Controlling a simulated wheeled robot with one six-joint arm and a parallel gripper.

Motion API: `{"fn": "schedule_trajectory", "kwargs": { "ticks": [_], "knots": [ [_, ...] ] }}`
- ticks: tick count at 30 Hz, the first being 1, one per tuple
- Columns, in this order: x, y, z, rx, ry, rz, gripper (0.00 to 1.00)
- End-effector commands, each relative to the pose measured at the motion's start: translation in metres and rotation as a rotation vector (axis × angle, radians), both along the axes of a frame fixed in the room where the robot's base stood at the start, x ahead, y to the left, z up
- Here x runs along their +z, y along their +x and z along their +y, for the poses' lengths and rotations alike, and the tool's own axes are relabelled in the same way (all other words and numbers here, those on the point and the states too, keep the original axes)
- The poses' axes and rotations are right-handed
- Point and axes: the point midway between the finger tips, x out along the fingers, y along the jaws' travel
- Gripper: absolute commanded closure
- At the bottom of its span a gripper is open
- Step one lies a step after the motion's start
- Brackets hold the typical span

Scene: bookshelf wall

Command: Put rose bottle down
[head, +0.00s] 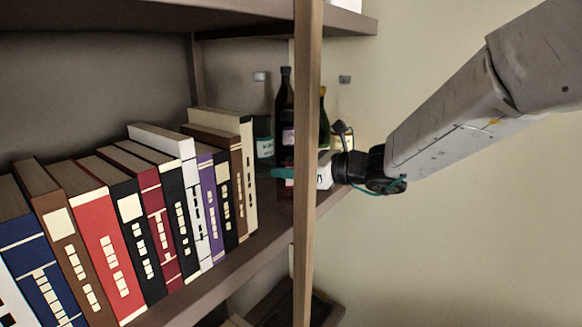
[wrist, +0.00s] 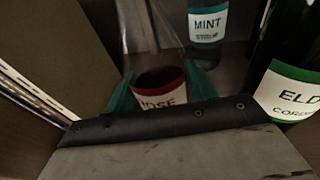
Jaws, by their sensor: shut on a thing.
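In the head view my gripper (head: 285,173) reaches in from the right, past the wooden post, at the shelf's right end. There the rose bottle is mostly hidden by the post and gripper. I cannot tell whether its base touches the shelf.
A mint bottle (wrist: 207,25) stands behind, and a green elder cordial bottle (wrist: 288,88) is close on the right. A dark bottle (head: 285,98) stands at the back. A row of books (head: 140,210) fills the shelf's left. The upright post (head: 307,240) stands in front.

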Motion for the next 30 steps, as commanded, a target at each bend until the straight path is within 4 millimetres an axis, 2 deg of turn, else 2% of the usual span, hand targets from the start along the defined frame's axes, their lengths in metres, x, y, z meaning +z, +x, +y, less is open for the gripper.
{"fn": "schedule_trajectory", "kwargs": {
  "ticks": [6,7,9,20,23,30],
  "knots": [
    [-0.001,0.0,0.0,0.0,0.001,0.0,0.87],
    [-0.001,0.0,0.0,0.0,0.0,0.0,0.39],
    [-0.001,0.0,0.0,0.0,0.0,0.0,0.23],
    [0.001,-0.001,-0.004,-0.001,-0.001,-0.001,0.23],
    [0.004,-0.006,-0.015,-0.003,-0.001,-0.001,0.23],
    [0.011,-0.029,-0.061,-0.006,-0.001,-0.002,0.23]
  ]
}}
